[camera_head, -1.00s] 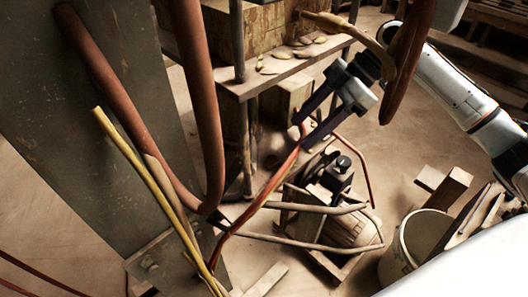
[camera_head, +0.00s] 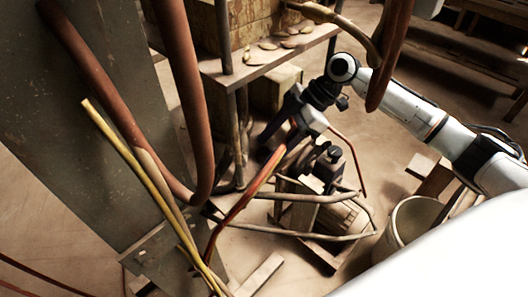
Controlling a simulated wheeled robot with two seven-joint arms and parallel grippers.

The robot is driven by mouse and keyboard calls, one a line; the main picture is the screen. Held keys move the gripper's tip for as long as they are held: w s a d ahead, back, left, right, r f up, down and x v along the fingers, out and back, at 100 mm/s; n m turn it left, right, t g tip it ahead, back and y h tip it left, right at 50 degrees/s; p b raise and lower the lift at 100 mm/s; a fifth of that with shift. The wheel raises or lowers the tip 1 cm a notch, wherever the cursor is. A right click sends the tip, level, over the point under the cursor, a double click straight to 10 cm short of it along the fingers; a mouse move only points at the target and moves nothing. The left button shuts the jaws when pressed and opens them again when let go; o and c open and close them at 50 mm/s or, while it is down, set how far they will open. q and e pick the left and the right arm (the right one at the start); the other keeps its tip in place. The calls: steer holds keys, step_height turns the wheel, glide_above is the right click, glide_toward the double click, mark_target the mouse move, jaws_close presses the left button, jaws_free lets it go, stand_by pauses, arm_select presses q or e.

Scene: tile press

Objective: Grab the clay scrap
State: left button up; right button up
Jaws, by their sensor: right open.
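I cannot tell which one the task means. My right gripper (camera_head: 275,143) is open, with its dark fingers pointing down and left. In the picture it appears below the shelf's edge, by the shelf's legs and near the upper end of a red hose. I see nothing held between the fingers, though the fingertips are dark and hard to make out. My left gripper is not in view.
A large metal plate (camera_head: 85,120) and thick brown hoses (camera_head: 185,90) fill the left. A pump with a motor (camera_head: 335,215) and looping pipes stands on the floor below my right gripper. A bucket (camera_head: 415,218) is at the lower right. Open floor shows at the right.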

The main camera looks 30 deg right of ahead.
steer(key=c, duration=1.1)
steer(key=shift+c, duration=0.2)
